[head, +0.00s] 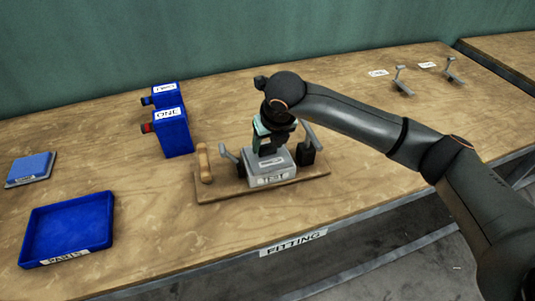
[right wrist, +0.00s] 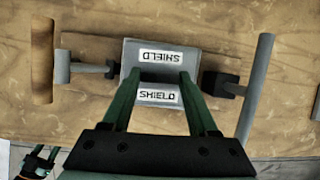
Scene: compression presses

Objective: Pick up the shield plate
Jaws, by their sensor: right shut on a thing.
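The shield plate is a grey block-like piece with two SHIELD labels in the right wrist view (right wrist: 200,52). In the head view it shows as the grey top (head: 285,158) over the part labelled TEST, in the middle of the wooden fixture board (head: 213,194). My right gripper (head: 270,150) reaches down onto it from above and is shut on it. Its green fingers (right wrist: 157,75) lie against the plate in the right wrist view; the exact contact is partly hidden. A gripper with green fingers, apparently my left (right wrist: 38,160), shows small at the lower left there; its opening is unclear.
Lever clamps flank the plate on the board, a grey one (head: 231,158) left and a dark one (head: 308,145) right. A wooden handle (head: 205,163) stands at left. Blue boxes (head: 175,135), a blue tray (head: 110,238) and a blue plate (head: 31,168) lie further left. The right bench is mostly clear.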

